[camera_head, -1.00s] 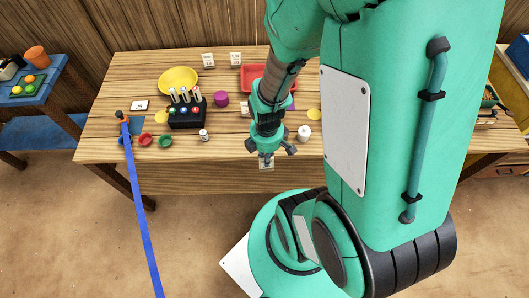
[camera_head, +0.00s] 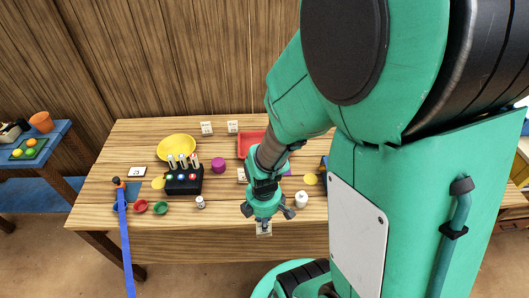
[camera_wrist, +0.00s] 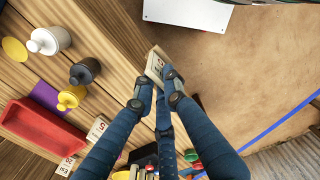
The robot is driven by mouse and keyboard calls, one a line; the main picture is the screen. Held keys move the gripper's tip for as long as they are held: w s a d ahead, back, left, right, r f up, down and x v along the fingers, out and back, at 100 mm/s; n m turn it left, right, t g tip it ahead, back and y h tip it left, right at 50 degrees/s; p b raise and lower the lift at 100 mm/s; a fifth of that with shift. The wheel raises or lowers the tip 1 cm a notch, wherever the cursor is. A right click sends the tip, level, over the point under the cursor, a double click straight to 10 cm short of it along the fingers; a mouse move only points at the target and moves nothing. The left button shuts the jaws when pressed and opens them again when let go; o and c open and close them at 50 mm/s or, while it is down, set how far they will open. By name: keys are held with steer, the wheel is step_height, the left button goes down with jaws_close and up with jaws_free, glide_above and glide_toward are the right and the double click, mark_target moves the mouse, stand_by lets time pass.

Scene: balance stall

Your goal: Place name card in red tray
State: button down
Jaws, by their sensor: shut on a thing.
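My gripper (camera_head: 266,214) is at the table's front edge, shut on a small pale name card with dark print (camera_head: 264,229). In the wrist view the fingertips (camera_wrist: 160,88) pinch the card (camera_wrist: 154,64) by one end, just off the wooden edge. The red tray (camera_head: 245,143) is at the back of the table, beyond my gripper, partly hidden by my arm. In the wrist view the red tray (camera_wrist: 40,128) is at the lower left, apart from the card, and its visible inside looks empty.
A white-capped jar (camera_head: 301,199) stands right of my gripper and a small bottle (camera_head: 200,202) left. A dark jar (camera_wrist: 84,71) and yellow-topped item (camera_wrist: 71,97) stand between tray and card. Another card (camera_wrist: 97,130) is beside the tray. A black block with cylinders (camera_head: 184,180) is farther left.

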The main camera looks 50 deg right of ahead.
steer(key=w+d+r+p, duration=0.2)
steer(key=w+d+r, duration=0.3)
steer(key=w+d, duration=0.6)
steer(key=w+d+f+m+p, duration=0.1)
steer(key=w+d, duration=0.4)
steer(key=d, duration=0.3)
steer(key=w+d+f+p, duration=0.1)
steer(key=w+d+p, duration=0.1)
steer(key=w+d, duration=0.35)
steer(key=f, duration=0.1)
steer(key=d+f, duration=0.1)
steer(key=f, duration=0.1)
steer(key=s+d+f, duration=0.1)
steer(key=f, duration=0.1)
steer(key=shift+f, duration=0.1)
steer(key=w+d+f+b, duration=0.1)
steer(key=w+d, duration=0.9)
steer(key=w, duration=0.2)
steer(key=shift+w+f, duration=0.15)
steer(key=shift+f, duration=0.05)
